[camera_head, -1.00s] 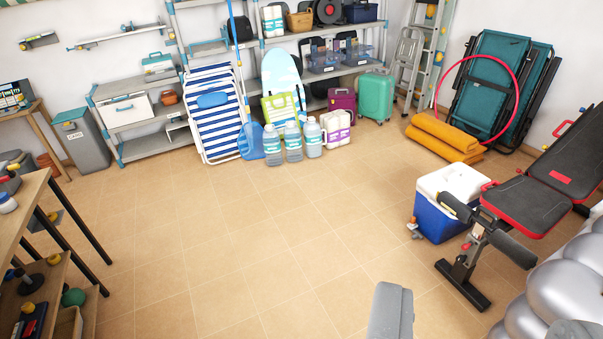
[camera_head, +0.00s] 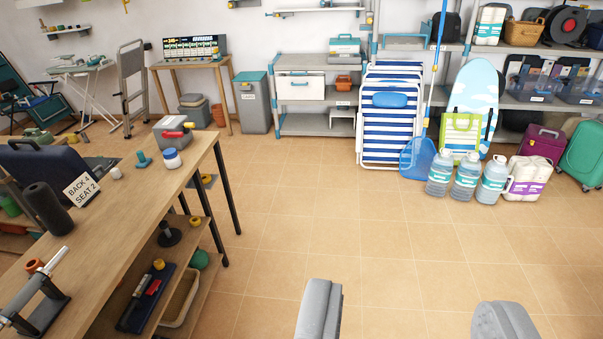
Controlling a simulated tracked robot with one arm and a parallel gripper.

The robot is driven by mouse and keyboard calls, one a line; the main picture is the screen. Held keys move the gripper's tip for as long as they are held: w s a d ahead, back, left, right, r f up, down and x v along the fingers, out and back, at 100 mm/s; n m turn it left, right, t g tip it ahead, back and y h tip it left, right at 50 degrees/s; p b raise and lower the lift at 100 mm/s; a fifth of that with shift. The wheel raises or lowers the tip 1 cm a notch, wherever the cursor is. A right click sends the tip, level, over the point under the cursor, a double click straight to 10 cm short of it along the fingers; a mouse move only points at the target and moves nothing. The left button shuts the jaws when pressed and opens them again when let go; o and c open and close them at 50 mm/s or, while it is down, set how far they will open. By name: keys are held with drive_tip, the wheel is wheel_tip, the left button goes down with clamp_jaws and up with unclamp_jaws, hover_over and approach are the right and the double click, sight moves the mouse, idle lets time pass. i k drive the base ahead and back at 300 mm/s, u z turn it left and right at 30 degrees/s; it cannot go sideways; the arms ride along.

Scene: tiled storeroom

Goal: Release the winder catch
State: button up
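I cannot make out with certainty which thing is the winder or its catch. At the bench's near left is a device with a metal tube (camera_head: 45,274), an orange ring and a black base, partly cut off by the frame edge. My gripper (camera_head: 412,320) shows as two grey fingers at the bottom, wide apart with only floor between them. It is open and empty, to the right of the bench.
Water jugs (camera_head: 465,178) and a striped folding chair (camera_head: 391,125) stand by the back shelves. The tiled floor (camera_head: 330,230) between is clear.

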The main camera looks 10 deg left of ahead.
sight(165, 134)
drive_tip(key=u, duration=0.7)
drive_tip(key=i, duration=1.4)
drive_tip(key=z, duration=1.6)
drive_tip(key=i, duration=1.25)
drive_tip(key=u, duration=2.35)
